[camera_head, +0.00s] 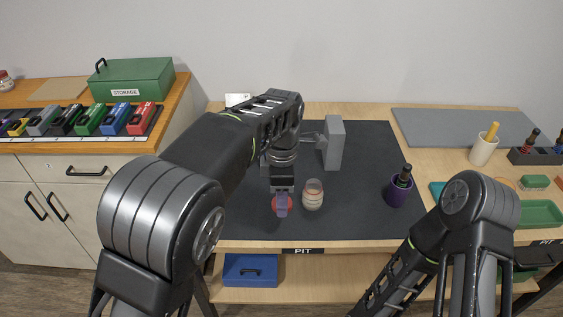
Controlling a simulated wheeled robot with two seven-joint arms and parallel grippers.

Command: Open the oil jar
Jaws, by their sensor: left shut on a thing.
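The oil jar (313,197) is a small, pale, rounded jar standing upright on the dark mat, with a glassy rim and no lid visible on top. My left gripper (282,200) points down just left of the jar and is shut on a round red lid (275,205). The lid is apart from the jar. The gripper covers part of the lid, and its exact height above the mat is hard to tell. My right arm comes in at the lower right, but its gripper does not show.
The dark mat (355,215) has free room around the jar. A grey upright block (334,145) stands behind it. A purple cup (396,193) holding a dark-handled tool stands to the right. A white cup (483,151) and a green tray (540,213) are farther right.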

